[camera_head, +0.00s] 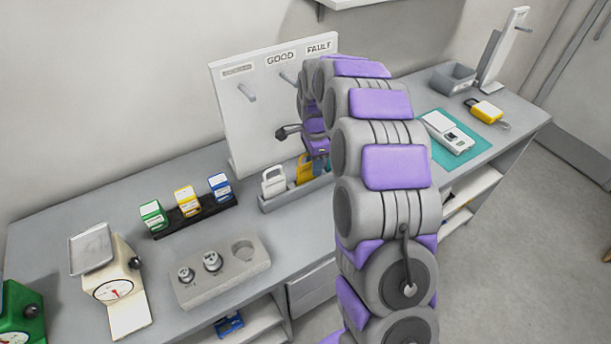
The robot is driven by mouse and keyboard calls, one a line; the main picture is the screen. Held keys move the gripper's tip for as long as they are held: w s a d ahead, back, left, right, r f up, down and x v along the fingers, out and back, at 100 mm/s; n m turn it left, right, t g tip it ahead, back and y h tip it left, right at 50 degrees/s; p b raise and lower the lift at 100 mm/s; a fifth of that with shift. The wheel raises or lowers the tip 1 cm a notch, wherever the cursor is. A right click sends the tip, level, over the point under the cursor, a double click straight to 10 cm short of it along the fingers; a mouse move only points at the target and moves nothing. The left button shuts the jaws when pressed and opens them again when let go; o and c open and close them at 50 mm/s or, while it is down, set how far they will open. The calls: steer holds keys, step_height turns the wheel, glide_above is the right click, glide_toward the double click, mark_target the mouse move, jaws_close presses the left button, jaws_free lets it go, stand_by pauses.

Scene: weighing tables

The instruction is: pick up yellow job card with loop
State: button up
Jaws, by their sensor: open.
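A yellow job card (304,170) stands in a grey rack (284,199) at the foot of the white board, just right of a white card (273,182) with a loop on top. My gripper (318,166) hangs over the rack, close to the right side of the yellow card. It is open. My own arm hides part of it and the right part of the rack. I cannot tell whether the fingers touch the card or its loop.
The white board (245,118) with pegs, marked GOOD and FAULT, stands behind the rack. A dark holder (206,218) with small coloured boxes, a weight block (228,274) and a cream scale (107,285) stand left. Right are a small scale (446,130) and a yellow tagged object (485,110).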

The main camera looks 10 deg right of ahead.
steer(key=shift+d, duration=0.3)
steer(key=shift+c, duration=0.9)
steer(key=shift+a, duration=0.45)
jaws_close()
steer(key=shift+d, duration=0.25)
steer(key=shift+r, duration=0.2)
